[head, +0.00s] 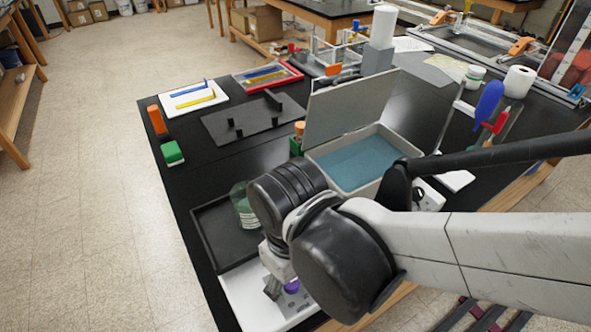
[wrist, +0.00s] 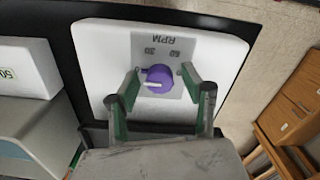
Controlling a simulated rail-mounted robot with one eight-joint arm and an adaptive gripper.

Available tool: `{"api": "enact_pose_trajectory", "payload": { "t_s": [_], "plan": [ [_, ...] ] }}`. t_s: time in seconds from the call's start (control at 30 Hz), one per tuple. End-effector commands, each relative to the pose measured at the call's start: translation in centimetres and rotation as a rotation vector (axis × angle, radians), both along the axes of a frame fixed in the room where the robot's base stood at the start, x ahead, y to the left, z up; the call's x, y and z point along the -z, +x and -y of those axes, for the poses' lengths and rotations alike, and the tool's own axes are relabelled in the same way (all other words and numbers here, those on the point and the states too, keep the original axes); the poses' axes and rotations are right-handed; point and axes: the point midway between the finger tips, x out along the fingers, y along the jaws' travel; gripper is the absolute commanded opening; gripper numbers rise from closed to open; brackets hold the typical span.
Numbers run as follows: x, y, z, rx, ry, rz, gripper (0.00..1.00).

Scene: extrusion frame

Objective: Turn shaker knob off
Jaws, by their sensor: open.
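The purple shaker knob (wrist: 160,78) sits on a grey dial plate marked RPM, with 30 and 60 readable, on the white shaker housing (wrist: 95,50). Its white pointer mark points to the left in the wrist view. My gripper (wrist: 159,73) is open, with one finger on each side of the knob; I cannot tell whether either finger touches it. In the head view the knob (head: 292,286) shows just below my wrist, on the white housing (head: 243,298). My arm hides part of the housing there.
A black tray (head: 205,228) with a greenish bottle (head: 240,203) lies behind the housing. An open-lidded blue water bath (head: 312,157) stands to the right. A white box marked 50 (wrist: 25,68) is at left in the wrist view. Floor is clear left of the bench.

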Motion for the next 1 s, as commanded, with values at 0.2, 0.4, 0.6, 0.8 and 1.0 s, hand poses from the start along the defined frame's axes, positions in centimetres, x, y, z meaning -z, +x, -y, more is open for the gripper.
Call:
{"api": "enact_pose_trajectory", "payload": {
  "t_s": [0.2,0.4,0.6,0.8,1.0],
  "plan": [
    [-1.9,0.0,0.0,0.000,0.000,0.000,0.44],
    [-4.6,0.0,0.0,0.000,0.000,0.000,0.44],
    [-7.5,0.0,0.0,0.000,0.000,0.000,0.44],
    [-10.1,0.0,0.0,0.000,0.000,0.000,0.44],
    [-11.5,0.0,0.0,0.000,0.000,0.000,0.44]
  ]
}}
